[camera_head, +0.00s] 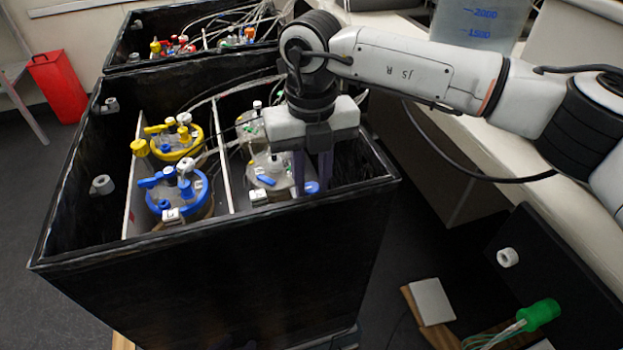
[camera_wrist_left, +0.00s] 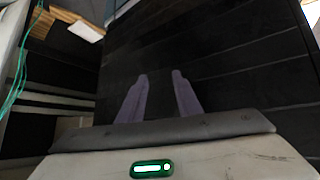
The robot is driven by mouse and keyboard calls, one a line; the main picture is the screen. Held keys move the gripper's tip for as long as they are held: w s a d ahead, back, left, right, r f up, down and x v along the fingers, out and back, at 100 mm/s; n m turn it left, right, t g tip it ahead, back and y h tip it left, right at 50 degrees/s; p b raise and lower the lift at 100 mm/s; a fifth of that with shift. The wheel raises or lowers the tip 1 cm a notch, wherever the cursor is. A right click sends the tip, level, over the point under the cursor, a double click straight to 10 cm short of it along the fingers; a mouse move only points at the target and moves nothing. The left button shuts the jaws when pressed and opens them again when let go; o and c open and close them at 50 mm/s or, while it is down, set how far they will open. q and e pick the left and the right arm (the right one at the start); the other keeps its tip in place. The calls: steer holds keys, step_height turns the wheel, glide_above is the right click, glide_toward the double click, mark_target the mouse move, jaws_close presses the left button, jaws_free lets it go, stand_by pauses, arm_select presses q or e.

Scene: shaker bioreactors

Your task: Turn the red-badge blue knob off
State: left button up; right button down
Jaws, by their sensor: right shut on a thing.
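My right gripper (camera_head: 312,186) reaches down into the front black box from the right in the head view. Its two purple fingers are closed around a blue knob (camera_head: 311,187) at the right side of the white-lidded vessel (camera_head: 270,165). I see no red badge on this knob; the fingers and wrist hide part of it and of the lid. Another blue knob (camera_head: 265,180) lies on the same lid. My left gripper (camera_wrist_left: 161,75) shows only in the left wrist view, with its fingers apart and nothing between them, in front of a dark panelled surface.
The front black box (camera_head: 230,260) has high walls and a white divider (camera_head: 222,160). Left of the divider stand a yellow-lidded vessel (camera_head: 170,143) and a blue-lidded vessel (camera_head: 178,198). A second black box (camera_head: 130,45) stands behind. A white bench (camera_head: 480,135) is at right.

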mark_target(311, 187)
steer(key=c, duration=1.5)
jaws_free()
step_height(311, 187, up, 10)
steer(key=shift+r+p, duration=0.2)
steer(key=shift+p, duration=0.4)
steer(key=shift+r, duration=0.1)
